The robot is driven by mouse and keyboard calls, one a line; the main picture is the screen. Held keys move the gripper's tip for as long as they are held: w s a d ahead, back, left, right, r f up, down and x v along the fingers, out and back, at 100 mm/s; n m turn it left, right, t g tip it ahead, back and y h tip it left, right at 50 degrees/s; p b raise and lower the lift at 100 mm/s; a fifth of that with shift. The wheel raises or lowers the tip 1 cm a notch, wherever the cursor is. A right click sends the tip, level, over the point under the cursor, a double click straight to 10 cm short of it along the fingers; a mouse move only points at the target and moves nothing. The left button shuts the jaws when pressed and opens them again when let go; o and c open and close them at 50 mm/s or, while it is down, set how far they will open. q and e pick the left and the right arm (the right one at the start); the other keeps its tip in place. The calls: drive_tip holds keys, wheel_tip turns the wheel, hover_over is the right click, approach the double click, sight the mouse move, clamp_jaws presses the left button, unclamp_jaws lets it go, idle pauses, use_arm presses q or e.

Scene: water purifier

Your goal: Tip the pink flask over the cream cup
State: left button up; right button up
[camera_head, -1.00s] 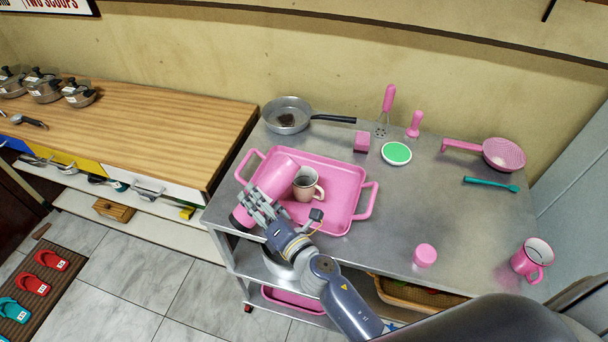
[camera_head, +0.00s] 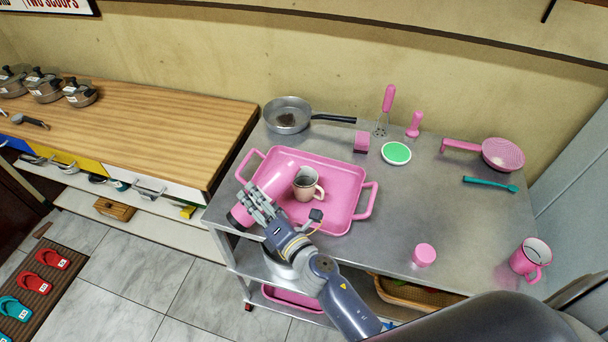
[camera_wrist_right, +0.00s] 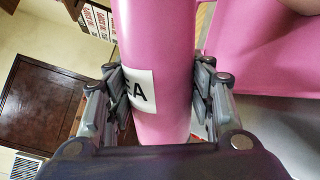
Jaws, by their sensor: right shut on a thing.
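The pink flask (camera_head: 241,214) is in my right gripper (camera_head: 261,206), above the left front corner of the pink tray. Its far part blends with the tray's colour in the head view, so its exact tilt is hard to read. In the right wrist view the flask (camera_wrist_right: 155,60), with a white label, stands between both fingers of the right gripper (camera_wrist_right: 160,95), which is shut on it. The cream cup (camera_head: 303,191) stands upright in the tray, just right of the flask and apart from the gripper. My left gripper is out of view.
The pink tray (camera_head: 345,205) sits on a metal table (camera_head: 460,225). A pan (camera_head: 287,115), a pink block (camera_head: 362,142) and a green-topped dish (camera_head: 397,153) stand behind. A pink lid (camera_head: 424,255) and pink mug (camera_head: 531,259) are at right.

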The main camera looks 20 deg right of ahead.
drive_tip(key=shift+s+a+r+m+p, duration=0.15)
drive_tip(key=shift+m+p, duration=0.3)
drive_tip(key=shift+m, duration=0.45)
idle(1.0)
drive_tip(key=shift+w+d+r+m+p, duration=0.1)
drive_tip(key=shift+d+r+m+p, duration=0.1)
drive_tip(key=shift+r+m+p, duration=0.35)
drive_tip(key=shift+w+d+r+m+p, duration=0.15)
drive_tip(key=shift+r+m+p, duration=0.1)
drive_tip(key=shift+r+p, duration=0.35)
idle(2.0)
drive_tip(key=shift+f, duration=0.2)
